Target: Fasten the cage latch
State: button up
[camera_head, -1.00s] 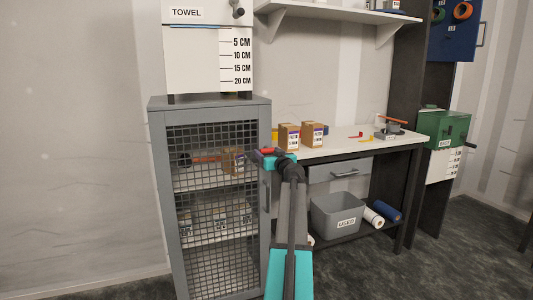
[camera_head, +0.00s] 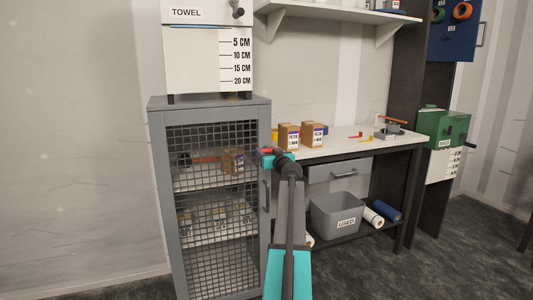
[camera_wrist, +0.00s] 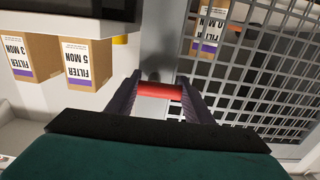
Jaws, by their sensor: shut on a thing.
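The grey cage (camera_head: 159,190) stands left of the bench, and its mesh door (camera_head: 215,205) looks closed. The red latch handle (camera_head: 266,150) is at the upper right front edge of the cage. My gripper (camera_head: 272,156) is at that edge. In the wrist view, the red latch handle (camera_wrist: 160,91) lies crosswise between the two dark fingers of my gripper (camera_wrist: 160,84), which is shut on it. The mesh door also shows at the right of the wrist view (camera_wrist: 262,72). The latch's catch is hidden, so I cannot tell whether it is engaged.
Filter boxes (camera_head: 289,137) stand on the bench (camera_head: 345,143) just right of my gripper. A box (camera_head: 233,161) sits inside the cage. A towel dispenser (camera_head: 190,60) stands on top of the cage. A grey bin (camera_head: 337,213) is under the bench.

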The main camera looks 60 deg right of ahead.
jog(key=shift+m, duration=0.4)
jog(key=m, duration=0.3)
jog(key=shift+r+b, duration=0.15)
jog(key=shift+b, duration=0.25)
jog(key=m, duration=0.5)
jog(key=shift+r+p, duration=0.35)
jog(key=shift+p, duration=0.05)
jog(key=m, duration=0.1)
jog(key=m+p, duration=0.1)
jog(key=m, duration=0.1)
jog(key=m+p, duration=0.1)
jog(key=shift+d+r+m, duration=0.15)
jog(key=shift+r+m, duration=0.1)
jog(key=shift+m, duration=0.15)
jog(key=m+p, duration=0.2)
jog(key=m, duration=0.2)
jog(key=shift+s+d, duration=0.15)
jog(key=shift+m, duration=0.3)
jog(key=o, duration=1.1)
jog(key=shift+c, duration=0.2)
